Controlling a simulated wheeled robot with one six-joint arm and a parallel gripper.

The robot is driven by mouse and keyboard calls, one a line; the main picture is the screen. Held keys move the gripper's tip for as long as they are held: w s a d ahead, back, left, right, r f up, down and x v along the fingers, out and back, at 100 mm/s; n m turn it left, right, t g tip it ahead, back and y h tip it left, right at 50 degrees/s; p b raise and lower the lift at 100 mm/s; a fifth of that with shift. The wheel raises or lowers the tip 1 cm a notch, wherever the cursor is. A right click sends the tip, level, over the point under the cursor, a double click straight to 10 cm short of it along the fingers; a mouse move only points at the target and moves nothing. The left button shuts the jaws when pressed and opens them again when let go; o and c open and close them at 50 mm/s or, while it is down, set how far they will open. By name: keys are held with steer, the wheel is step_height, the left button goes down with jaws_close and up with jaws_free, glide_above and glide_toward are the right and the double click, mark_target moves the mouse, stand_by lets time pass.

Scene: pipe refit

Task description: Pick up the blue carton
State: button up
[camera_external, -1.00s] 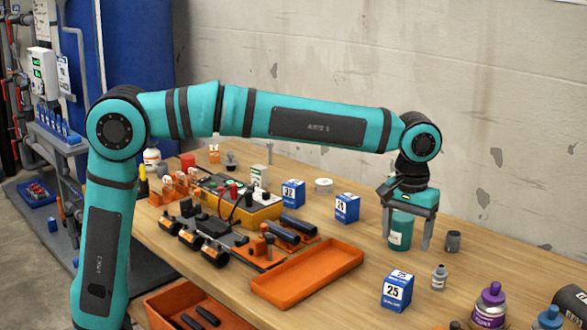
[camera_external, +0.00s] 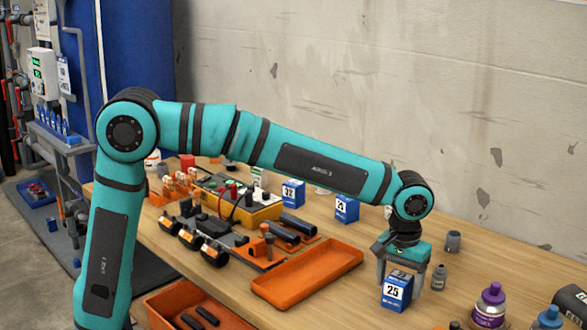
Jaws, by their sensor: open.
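A blue and white carton marked 25 (camera_external: 396,291) stands upright on the wooden bench at the lower right. My gripper (camera_external: 400,280) points down at this carton, its jaws apart. One finger shows at the carton's left edge and the other at its right, both partly behind it. I cannot tell whether they touch it or how far they reach around it. Two similar blue cartons stand farther back, one left of the middle (camera_external: 292,193) and one nearer my forearm (camera_external: 346,209).
A small grey bottle (camera_external: 439,277) stands close to the right of my gripper, with a dark grey cup (camera_external: 453,241) behind. An orange tray (camera_external: 308,275) lies to the left. A purple-capped bottle (camera_external: 490,306) stands at the right. Bare bench lies between them.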

mark_target(400, 277)
steer(key=shift+f, duration=1.45)
steer(key=c, duration=1.1)
step_height(400, 277, up, 10)
steer(key=shift+r, duration=0.1)
